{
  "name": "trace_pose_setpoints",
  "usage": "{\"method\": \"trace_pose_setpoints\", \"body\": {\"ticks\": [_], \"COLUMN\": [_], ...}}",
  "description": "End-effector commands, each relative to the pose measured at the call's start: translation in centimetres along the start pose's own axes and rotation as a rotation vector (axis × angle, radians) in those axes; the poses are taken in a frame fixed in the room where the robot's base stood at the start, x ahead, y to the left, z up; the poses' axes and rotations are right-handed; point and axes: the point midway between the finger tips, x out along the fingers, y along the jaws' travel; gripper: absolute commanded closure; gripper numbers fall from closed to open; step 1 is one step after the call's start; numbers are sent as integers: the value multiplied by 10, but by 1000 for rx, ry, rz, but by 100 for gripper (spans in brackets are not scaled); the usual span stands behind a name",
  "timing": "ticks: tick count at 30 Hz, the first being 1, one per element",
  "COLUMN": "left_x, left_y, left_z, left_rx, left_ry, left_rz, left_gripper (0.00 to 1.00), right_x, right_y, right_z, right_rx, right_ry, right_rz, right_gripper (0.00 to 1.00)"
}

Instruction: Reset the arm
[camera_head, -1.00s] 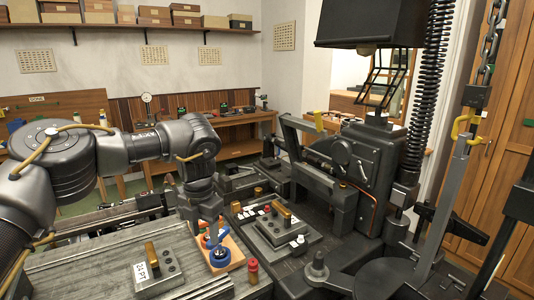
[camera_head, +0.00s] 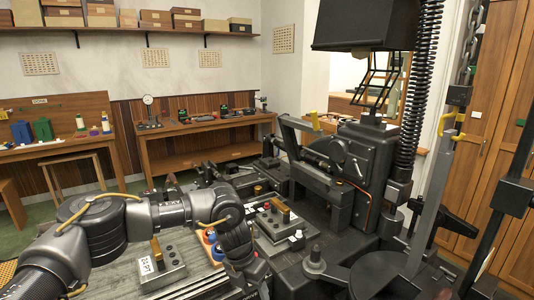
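My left arm (camera_head: 110,235) comes in from the left, low across the ridged grey bench top. Its wrist bends down at the bottom centre, and my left gripper (camera_head: 256,280) is at the lower picture edge, right of the orange tray (camera_head: 203,240). The fingertips are dark and not clearly seen, so I cannot tell whether they are open or shut, or hold anything. My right gripper is not in view.
A labelled metal block with a brass post (camera_head: 162,266) sits close to my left forearm. A second dark block with a brass post (camera_head: 277,222) stands right of my wrist. The large black casting machine (camera_head: 360,175) fills the right side.

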Motion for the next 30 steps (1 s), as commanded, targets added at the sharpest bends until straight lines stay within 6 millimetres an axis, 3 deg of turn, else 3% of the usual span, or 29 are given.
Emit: {"method": "trace_pose_setpoints", "body": {"ticks": [1,3,6,10,12,14,17,20,23,26,30], "left_x": [24,53,84,93,88,80,67,60,61,73,95], "left_y": [-22,-60,-125,-192,-214,-224,-219,-191,-146,-94,-32], "left_z": [-4,-8,-12,-14,-14,-13,-14,-23,-47,-90,-176], "left_rx": [-1,-20,-106,-319,-476,-631,-929,-1268,-1637,-2026,-2534], "left_ry": [-14,-57,-148,-267,-324,-368,-424,-466,-492,-506,-518], "left_rz": [-55,-145,-313,-536,-647,-736,-860,-947,-992,-986,-893], "left_gripper": [51,51,51,51,51,51,51,51,51,51,51], "right_x": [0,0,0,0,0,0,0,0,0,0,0], "right_y": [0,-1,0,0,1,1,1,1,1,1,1], "right_z": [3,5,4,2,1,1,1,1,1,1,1], "right_rx": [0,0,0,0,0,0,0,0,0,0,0], "right_ry": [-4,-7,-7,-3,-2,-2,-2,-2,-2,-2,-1], "right_rz": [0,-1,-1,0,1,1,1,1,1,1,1], "right_gripper": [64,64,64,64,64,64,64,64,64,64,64]}}
